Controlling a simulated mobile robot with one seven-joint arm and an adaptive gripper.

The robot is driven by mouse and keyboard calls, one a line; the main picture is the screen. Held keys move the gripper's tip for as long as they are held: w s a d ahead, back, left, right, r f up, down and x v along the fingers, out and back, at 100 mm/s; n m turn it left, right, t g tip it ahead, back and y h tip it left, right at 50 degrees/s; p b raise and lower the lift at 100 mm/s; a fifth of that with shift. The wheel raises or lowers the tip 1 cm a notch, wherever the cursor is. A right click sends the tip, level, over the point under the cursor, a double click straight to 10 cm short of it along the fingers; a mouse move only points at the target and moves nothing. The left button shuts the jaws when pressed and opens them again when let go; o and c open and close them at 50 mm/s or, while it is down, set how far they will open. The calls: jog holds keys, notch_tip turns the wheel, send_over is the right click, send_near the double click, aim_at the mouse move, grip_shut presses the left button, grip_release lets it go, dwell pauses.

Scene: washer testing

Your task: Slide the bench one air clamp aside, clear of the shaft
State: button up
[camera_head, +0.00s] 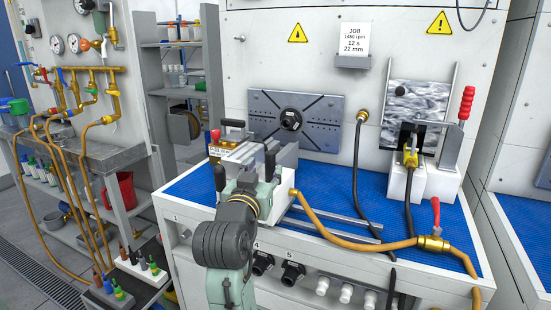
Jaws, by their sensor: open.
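The air clamp appears to be the pale block (287,180) with grey metal plates and black handles on top. It stands at the left of the blue bench top and has an orange hose at its right side. Behind it, the dark shaft hub (290,119) sits in the middle of a slotted metal plate (335,125) on the back wall. My gripper (245,172) is open at the clamp's near left side, its black fingers spread apart. My wrist hides the clamp's lower front; I cannot tell whether the fingers touch the clamp.
Two metal rails (335,231) lie right of the clamp. The orange hose (345,236) crosses the bench front to a red-handled valve (436,220). A second fixture (425,182) with a red-gripped lever stands at right. A black cable (358,180) hangs between them.

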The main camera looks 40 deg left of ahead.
aim_at(269, 163)
jog(key=p+x, duration=0.1)
jog(key=x, duration=0.5)
jog(key=shift+w, duration=0.2)
grip_shut()
dwell(0.6)
